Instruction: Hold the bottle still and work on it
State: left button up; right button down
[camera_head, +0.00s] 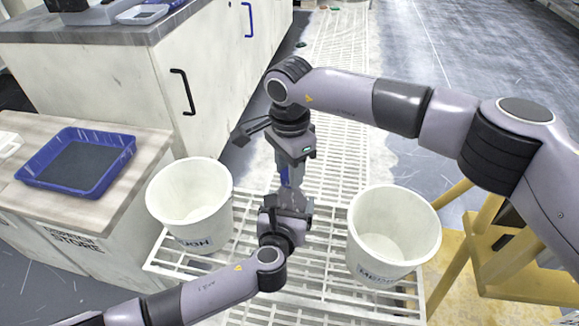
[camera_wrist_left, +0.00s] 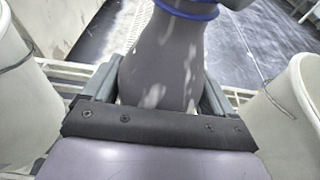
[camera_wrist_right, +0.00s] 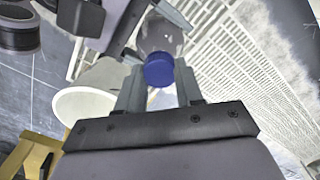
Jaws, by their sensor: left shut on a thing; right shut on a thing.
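A clear greyish bottle with a blue cap stands between my two grippers in the middle of the head view; only a little of it shows there. My left gripper (camera_head: 287,200) is shut on the bottle's body, low down. In the left wrist view the bottle's body (camera_wrist_left: 160,65) fills the space between the fingers, with a blue ring above. My right gripper (camera_head: 288,168) comes from above and is shut on the blue cap. In the right wrist view the blue cap (camera_wrist_right: 158,70) sits between the fingertips, with the clear bottle beyond it.
White buckets stand on both sides, a left one (camera_head: 190,192) and a right one (camera_head: 393,228), on a white slatted platform (camera_head: 320,270). A blue tray (camera_head: 80,162) lies on the counter at left. A yellow stand (camera_head: 490,240) is at right.

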jog(key=n, duration=0.8)
jog(key=shift+n, duration=0.4)
jog(key=shift+r, duration=0.2)
jog(key=shift+r, duration=0.95)
jog(key=shift+r, duration=0.1)
jog(key=shift+r, duration=1.9)
pick_arm(q)
jog(key=o, duration=1.9)
jog(key=shift+c, duration=0.2)
